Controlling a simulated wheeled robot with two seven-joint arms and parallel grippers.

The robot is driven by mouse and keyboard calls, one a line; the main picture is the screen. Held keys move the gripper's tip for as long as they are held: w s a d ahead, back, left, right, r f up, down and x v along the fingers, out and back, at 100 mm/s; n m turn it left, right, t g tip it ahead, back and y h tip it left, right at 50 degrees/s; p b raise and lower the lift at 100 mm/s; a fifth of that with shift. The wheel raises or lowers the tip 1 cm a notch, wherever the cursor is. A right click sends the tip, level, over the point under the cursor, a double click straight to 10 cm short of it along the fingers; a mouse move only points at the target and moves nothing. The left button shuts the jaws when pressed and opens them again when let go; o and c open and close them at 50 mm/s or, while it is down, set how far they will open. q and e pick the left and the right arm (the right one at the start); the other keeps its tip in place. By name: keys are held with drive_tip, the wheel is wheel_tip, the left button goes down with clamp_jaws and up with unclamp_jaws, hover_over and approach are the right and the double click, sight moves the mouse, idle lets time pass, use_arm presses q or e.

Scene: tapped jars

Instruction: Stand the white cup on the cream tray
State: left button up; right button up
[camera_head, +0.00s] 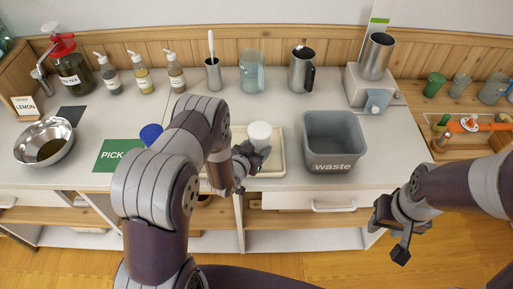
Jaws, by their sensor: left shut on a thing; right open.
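The white cup (260,132) is upright over the cream tray (274,172) on the counter. My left gripper (254,153) is at the cup's near side and shut on it. I cannot tell whether the cup's base touches the tray. My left arm hides the tray's left part. My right gripper (393,232) is open and empty, in front of the counter at the right.
A grey waste bin (333,163) stands just right of the tray. A blue cup (151,132) is on the left by the green PICK mat (115,155). A metal bowl (44,141), pump bottles, a glass pitcher (252,72) and a steel jug (300,70) stand around.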

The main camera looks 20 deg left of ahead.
use_arm(q)
drive_tip(key=shift+f+b, duration=0.3)
drive_tip(key=shift+f, duration=0.05)
idle(0.3)
drive_tip(key=o, duration=1.2)
drive_tip(key=shift+o, duration=0.2)
drive_tip(key=shift+p+v, duration=0.8)
drive_tip(key=shift+v, duration=0.4)
drive_tip(key=shift+p+v, duration=1.45)
drive_tip(key=shift+v, duration=1.4)
drive_tip(key=shift+w, duration=0.1)
